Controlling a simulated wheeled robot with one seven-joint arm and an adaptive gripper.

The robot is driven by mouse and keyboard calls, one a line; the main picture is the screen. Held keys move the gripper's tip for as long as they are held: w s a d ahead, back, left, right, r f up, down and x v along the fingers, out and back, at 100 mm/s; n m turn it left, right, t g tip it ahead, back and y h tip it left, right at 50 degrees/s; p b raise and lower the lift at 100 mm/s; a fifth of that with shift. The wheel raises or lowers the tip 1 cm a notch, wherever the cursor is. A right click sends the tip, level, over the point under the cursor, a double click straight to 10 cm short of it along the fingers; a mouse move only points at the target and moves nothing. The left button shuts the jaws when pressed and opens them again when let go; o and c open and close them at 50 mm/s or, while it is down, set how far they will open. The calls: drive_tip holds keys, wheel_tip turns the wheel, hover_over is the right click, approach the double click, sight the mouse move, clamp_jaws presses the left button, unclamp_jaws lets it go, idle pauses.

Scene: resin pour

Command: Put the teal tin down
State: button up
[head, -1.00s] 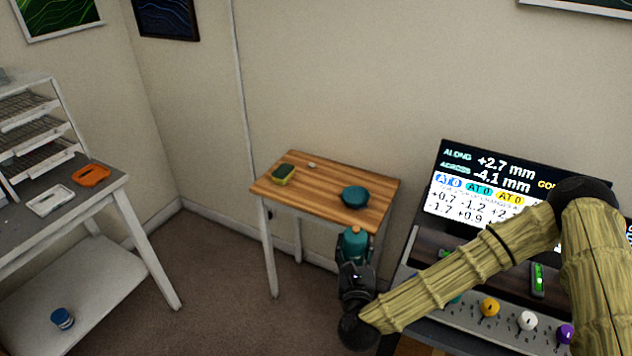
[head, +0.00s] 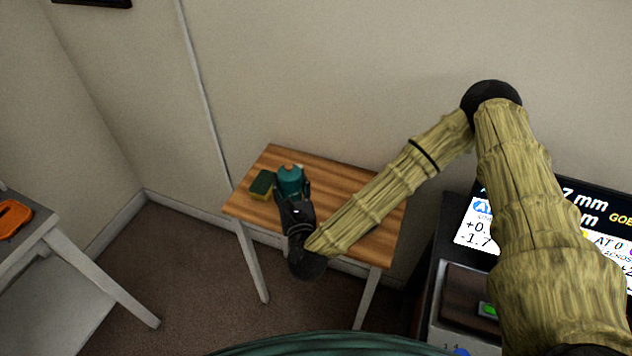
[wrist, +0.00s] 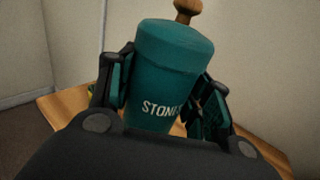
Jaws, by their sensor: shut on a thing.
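The teal tin (head: 290,180) is upright or nearly so in my gripper (head: 293,197), over the left part of the small wooden table (head: 340,185). In the wrist view the tin (wrist: 172,60) shows a wooden knob on top and white lettering, partly cut off. The black fingers of my gripper (wrist: 168,88) are shut on its two sides. The tin's base is hidden, so I cannot tell whether it touches the tabletop.
A green and yellow sponge (head: 262,185) lies close to the left of the tin. The table's middle and right show bare wood around my arm. A display (head: 570,205) stands at the right, and an orange tray (head: 12,217) lies at the far left.

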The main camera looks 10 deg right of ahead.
drive_tip(key=shift+w+a+f+b, duration=0.3)
drive_tip(key=shift+w+f+b, duration=0.15)
drive_tip(key=shift+w+b, duration=0.45)
drive_tip(key=w+f+m+h+b, duration=0.1)
drive_tip(key=b, duration=0.4)
drive_tip(key=a+f+h+b, duration=0.1)
drive_tip(key=b, duration=0.4)
drive_tip(key=shift+w+m+h+b, duration=0.35)
drive_tip(key=shift+m+h+b, duration=0.05)
